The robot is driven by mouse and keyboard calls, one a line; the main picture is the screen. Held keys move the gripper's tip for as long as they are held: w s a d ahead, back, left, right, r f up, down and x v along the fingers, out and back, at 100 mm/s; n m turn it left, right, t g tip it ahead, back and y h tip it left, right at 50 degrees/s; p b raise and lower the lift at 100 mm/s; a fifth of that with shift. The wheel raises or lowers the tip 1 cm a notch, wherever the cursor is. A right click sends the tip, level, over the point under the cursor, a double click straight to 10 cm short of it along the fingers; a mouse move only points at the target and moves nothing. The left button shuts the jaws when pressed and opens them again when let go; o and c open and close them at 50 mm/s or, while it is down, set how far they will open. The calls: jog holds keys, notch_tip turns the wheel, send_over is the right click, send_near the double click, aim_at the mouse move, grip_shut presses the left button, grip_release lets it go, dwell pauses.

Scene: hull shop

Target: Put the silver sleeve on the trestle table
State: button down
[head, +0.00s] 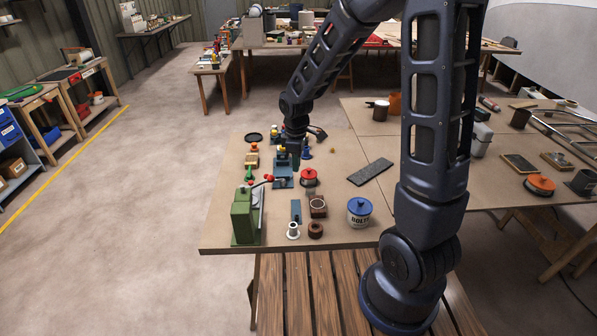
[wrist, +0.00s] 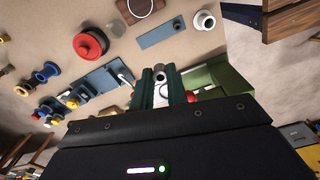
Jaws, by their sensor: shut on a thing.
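My gripper (head: 291,155) is low over the left part of the near wooden table (head: 350,222). In the wrist view my gripper (wrist: 160,86) has its two green fingers closed on a small silver ring-shaped piece, which looks like the silver sleeve (wrist: 159,75). In the head view the sleeve cannot be made out. Which surface is the trestle table is not certain; a table with slanted wooden legs (head: 549,240) stands at the right, and another long table (head: 340,48) stands at the back.
Around my gripper are a green press (head: 245,215), a red-lidded pot (head: 309,177), a white spool (head: 293,231), a brown ring (head: 315,230) and a blue-lidded bolts tin (head: 360,212). A dark grey mat (head: 371,172) lies right of them. Bare tabletop shows around the mat.

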jog(key=shift+r, duration=0.4)
jog(key=w+d+m, duration=0.3)
jog(key=w+d, duration=0.3)
jog(key=d, duration=0.6)
jog(key=w+d+m, duration=0.4)
jog(key=w+d, duration=0.1)
jog(key=d, duration=0.7)
jog(key=w+d+m, duration=0.3)
jog(key=w+d, duration=0.3)
jog(key=d, duration=0.6)
jog(key=s+d+m, duration=0.3)
jog(key=s+d, duration=0.1)
jog(key=d, duration=0.9)
jog(key=s+d+m, duration=0.2)
jog(key=s+d, duration=0.2)
jog(key=d, duration=0.8)
jog(key=s+d+m, duration=0.3)
jog(key=s+d, duration=0.1)
jog(key=d, duration=0.9)
jog(key=f, duration=2)
jog(key=shift+w+a, duration=0.25)
jog(key=shift+f, duration=0.15)
